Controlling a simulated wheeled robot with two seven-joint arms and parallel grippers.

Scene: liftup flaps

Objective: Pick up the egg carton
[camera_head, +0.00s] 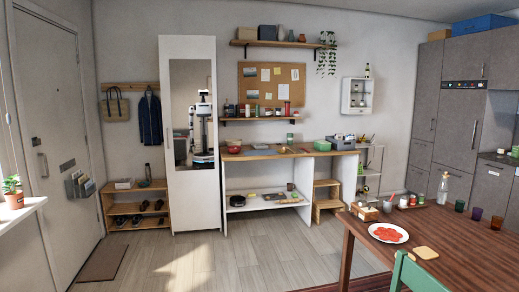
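I cannot make out an egg carton with certainty. A grey box-like thing (340,142) sits at the right end of the wooden-topped counter (262,153); it is too small to tell what it is. Small items lie on the white shelf under the counter, among them a dark round pot (237,201) and a yellowish thing (282,196). Neither of my grippers shows directly. My reflection (202,135) stands in the tall cabinet's mirror, too small to read the grippers.
A dining table (444,237) with a white plate (388,233), glass bottle (443,188) and cups stands at right, a green chair (412,275) before it. A step stool (327,200) stands by the counter. The floor (220,258) at centre is clear.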

